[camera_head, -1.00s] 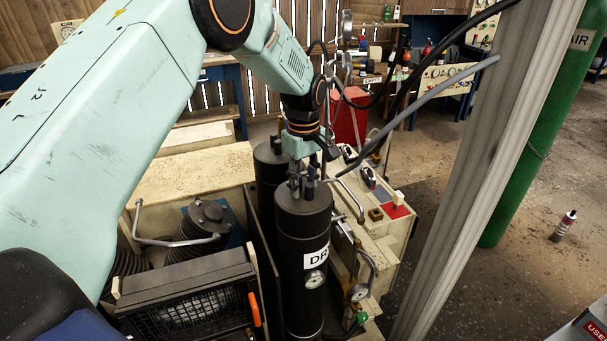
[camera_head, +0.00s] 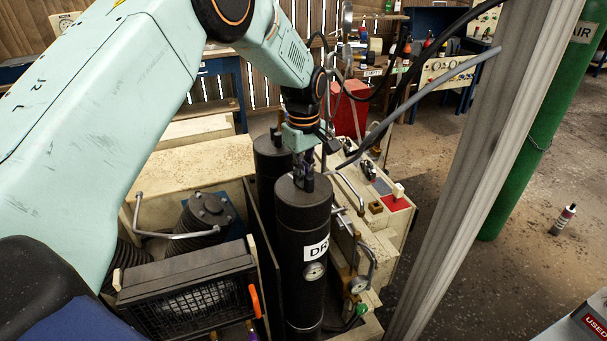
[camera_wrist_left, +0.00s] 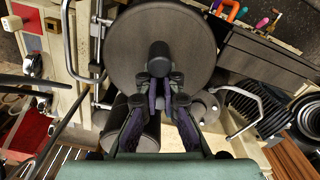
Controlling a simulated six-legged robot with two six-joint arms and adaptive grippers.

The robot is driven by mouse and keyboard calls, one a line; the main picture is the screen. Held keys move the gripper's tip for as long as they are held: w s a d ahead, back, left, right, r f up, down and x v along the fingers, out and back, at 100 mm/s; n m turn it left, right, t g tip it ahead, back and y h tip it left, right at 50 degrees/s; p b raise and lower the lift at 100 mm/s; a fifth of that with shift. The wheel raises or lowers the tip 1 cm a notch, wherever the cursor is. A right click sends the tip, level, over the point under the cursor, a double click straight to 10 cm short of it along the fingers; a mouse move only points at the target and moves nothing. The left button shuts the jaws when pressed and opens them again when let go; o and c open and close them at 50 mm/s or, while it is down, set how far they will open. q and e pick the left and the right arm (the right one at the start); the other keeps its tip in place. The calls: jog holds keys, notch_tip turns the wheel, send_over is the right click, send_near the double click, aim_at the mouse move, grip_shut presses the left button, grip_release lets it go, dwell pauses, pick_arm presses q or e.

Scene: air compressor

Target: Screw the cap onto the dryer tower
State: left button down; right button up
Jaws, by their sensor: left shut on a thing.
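The dryer tower (camera_head: 301,235) is a tall black cylinder with a white label beginning "DR" and a small gauge on its side. My left gripper (camera_head: 303,182) points down at the middle of its top. In the left wrist view, the tower's round dark top (camera_wrist_left: 200,30) lies beneath the fingers. My left gripper (camera_wrist_left: 160,84) is shut on the cap (camera_wrist_left: 159,58), a small dark cylinder, at the centre of that top. The fingers hide the cap's lower part, so I cannot tell how far it is seated. My right gripper is not in view.
A second black tower (camera_head: 269,165) stands close behind. The compressor with its bent pipe (camera_head: 175,240) and a black grille (camera_head: 190,300) are on the left. A fixture with pipes and a red panel (camera_head: 395,203) is on the right. A grey post (camera_head: 460,170) stands further right.

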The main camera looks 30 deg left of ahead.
pick_arm(q)
jog(key=shift+p, duration=0.3)
dwell(0.5)
jog(key=shift+f, duration=0.1)
jog(key=shift+s+m+p, duration=0.1)
jog(key=shift+m+p, duration=0.2)
jog(key=shift+m, duration=0.6)
jog(key=m, duration=0.5)
jog(key=shift+f+m, duration=0.1)
jog(key=shift+m, duration=0.2)
jog(key=m, duration=0.7)
jog(key=shift+f, duration=0.1)
jog(key=m, duration=0.7)
jog(key=shift+f, duration=0.1)
jog(key=m, duration=0.4)
jog(key=shift+s, duration=0.1)
jog(key=m, duration=0.4)
jog(key=shift+f, duration=0.1)
